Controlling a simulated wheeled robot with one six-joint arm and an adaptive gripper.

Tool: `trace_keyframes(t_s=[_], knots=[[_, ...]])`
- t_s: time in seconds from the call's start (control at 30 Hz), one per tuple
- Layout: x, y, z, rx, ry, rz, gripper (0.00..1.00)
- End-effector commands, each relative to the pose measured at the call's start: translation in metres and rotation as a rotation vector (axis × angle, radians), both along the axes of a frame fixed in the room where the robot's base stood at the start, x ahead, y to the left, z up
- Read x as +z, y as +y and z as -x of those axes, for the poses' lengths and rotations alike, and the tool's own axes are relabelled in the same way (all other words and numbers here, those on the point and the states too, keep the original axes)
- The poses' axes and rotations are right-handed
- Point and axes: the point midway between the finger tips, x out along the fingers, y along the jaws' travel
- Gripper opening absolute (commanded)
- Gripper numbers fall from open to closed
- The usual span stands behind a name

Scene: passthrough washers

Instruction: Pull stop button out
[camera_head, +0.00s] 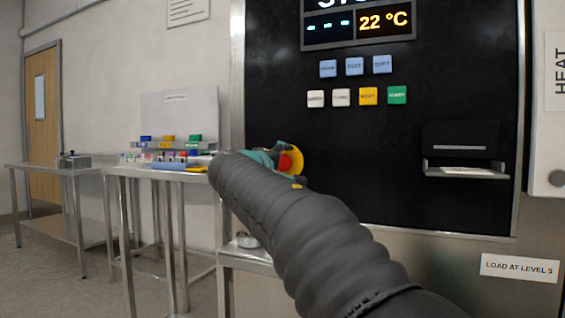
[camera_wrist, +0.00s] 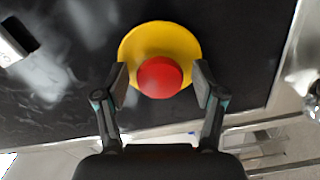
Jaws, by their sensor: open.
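The stop button (camera_wrist: 160,77) is a round red knob on a yellow disc (camera_wrist: 160,32), mounted on a black panel. In the wrist view my gripper (camera_wrist: 160,84) is open, with one finger on each side of the red knob. The fingers overlap the lower part of the yellow disc in the picture; I cannot tell whether they touch the knob. In the head view the stop button (camera_head: 289,161) shows behind the end of my arm, partly hidden. My gripper (camera_head: 265,156) is mostly hidden there by my own arm.
The black control panel (camera_head: 340,130) carries a display, several coloured buttons (camera_head: 369,96) and a printer-like slot (camera_head: 462,150) to the right. A steel table (camera_head: 125,172) with small coloured items stands at the left. A metal ledge (camera_head: 250,258) lies below the button.

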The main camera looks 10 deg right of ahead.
Motion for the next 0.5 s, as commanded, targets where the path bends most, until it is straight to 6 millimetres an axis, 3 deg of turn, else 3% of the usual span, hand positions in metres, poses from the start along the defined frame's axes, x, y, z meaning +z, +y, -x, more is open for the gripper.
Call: trace_keyframes(t_s=[0.33,0.5], knots=[[-0.0003,-0.0022,-0.0031,0.0,0.0,0.0,0.69],[-0.0002,-0.0022,-0.003,0.0,0.0,0.0,0.29]])
